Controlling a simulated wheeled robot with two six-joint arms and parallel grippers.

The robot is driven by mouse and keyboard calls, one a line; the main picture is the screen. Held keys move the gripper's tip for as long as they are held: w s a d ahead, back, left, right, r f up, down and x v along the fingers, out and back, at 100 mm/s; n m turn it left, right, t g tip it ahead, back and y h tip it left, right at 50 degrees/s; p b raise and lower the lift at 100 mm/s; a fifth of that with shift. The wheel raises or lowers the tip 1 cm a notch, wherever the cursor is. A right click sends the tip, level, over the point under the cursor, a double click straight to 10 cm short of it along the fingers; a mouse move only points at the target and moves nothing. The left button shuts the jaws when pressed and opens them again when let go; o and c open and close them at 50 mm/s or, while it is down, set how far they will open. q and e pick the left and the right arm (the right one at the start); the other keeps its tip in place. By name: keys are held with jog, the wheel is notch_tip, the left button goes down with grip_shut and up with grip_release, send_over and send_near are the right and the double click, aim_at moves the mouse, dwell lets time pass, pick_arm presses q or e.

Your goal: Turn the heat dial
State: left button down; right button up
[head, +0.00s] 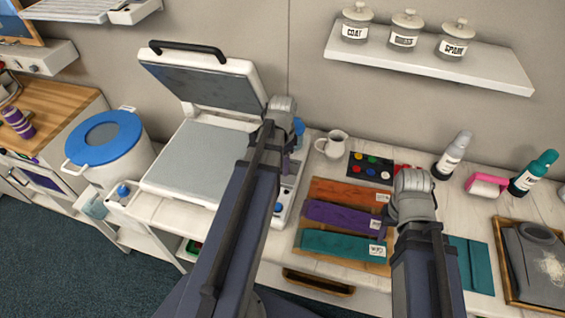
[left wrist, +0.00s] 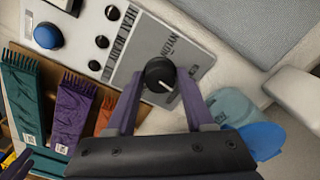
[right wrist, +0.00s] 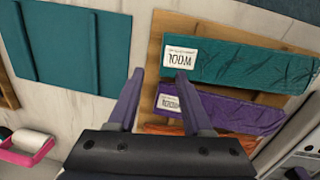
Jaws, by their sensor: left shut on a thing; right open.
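The heat dial (left wrist: 159,74) is a black round knob with a white pointer line on a light panel in the left wrist view. The panel (left wrist: 150,45) carries a grey label and belongs to the heat press (head: 205,160), whose lid is raised in the head view. My left gripper (left wrist: 158,85) is shut on the dial, one purple finger on each side. In the head view my left arm hides the dial. My right gripper (right wrist: 158,85) is open and empty above the table, near a teal packet labelled WOOL (right wrist: 240,65).
Several smaller black knobs (left wrist: 102,41) and a blue button (left wrist: 47,36) are beside the dial. Teal, purple and orange packets lie on a wooden board (head: 370,268). A white mug (head: 333,144) and bottles stand behind. A blue-lidded pot (head: 107,145) is at left.

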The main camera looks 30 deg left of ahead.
pick_arm(q)
jog(key=shift+m, duration=1.9)
jog(key=shift+c, duration=1.4)
grip_release()
notch_tip(320, 180, up, 8)
jog(key=p, duration=0.8)
jog(key=shift+f, duration=0.1)
pick_arm(e)
notch_tip(320, 180, up, 8)
jog(key=shift+f, duration=0.1)
